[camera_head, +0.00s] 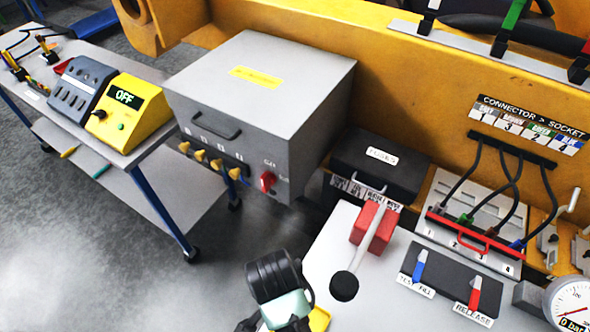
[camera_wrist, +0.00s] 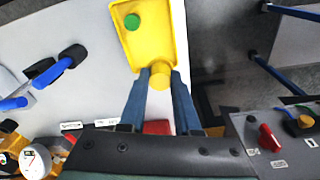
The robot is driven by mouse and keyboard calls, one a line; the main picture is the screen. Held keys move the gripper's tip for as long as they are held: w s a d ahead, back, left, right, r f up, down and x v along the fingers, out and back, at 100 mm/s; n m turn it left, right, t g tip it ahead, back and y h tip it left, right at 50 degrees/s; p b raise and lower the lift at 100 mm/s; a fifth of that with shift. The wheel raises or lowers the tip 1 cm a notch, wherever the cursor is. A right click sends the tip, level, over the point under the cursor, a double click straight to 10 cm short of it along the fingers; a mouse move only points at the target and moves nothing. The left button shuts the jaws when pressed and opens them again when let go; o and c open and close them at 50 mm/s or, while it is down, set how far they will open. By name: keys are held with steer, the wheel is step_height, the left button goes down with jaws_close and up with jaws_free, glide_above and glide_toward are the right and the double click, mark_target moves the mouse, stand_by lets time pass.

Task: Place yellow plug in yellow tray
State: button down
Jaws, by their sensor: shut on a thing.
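The yellow plug (camera_wrist: 160,75) is between the blue fingertips of my gripper (camera_wrist: 160,86) in the wrist view, and the gripper is shut on it. The yellow tray (camera_wrist: 160,45) lies on the pale bench top, with a green plug (camera_wrist: 132,21) inside it. The yellow plug overlaps the tray's near end in this view; I cannot tell its height above the tray or whether they touch. In the head view, only a corner of the yellow tray (camera_head: 319,320) shows at the bottom, partly behind my arm. The fingertips and yellow plug are hidden there.
A black-knobbed lever on a red block (camera_head: 367,232) stands near the tray. Blue and red switches (camera_head: 419,266) and a gauge (camera_head: 571,305) are farther right. A grey cabinet (camera_head: 262,100) stands behind left, beside a cart with a yellow OFF box (camera_head: 128,112). Open floor lies left.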

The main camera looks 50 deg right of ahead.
steer(key=shift+s+d+f+m, duration=0.35)
steer(key=shift+f+m, duration=0.2)
steer(key=shift+f, duration=1)
steer(key=shift+s+d+f+m, duration=0.25)
steer(key=shift+s+f+m, duration=0.25)
steer(key=shift+f, duration=1.05)
steer(key=shift+s+d+f+m, duration=0.3)
steer(key=shift+f+m, duration=0.35)
steer(key=shift+f, duration=0.9)
steer(key=shift+f, duration=0.15)
steer(key=c, duration=0.6)
jaws_free()
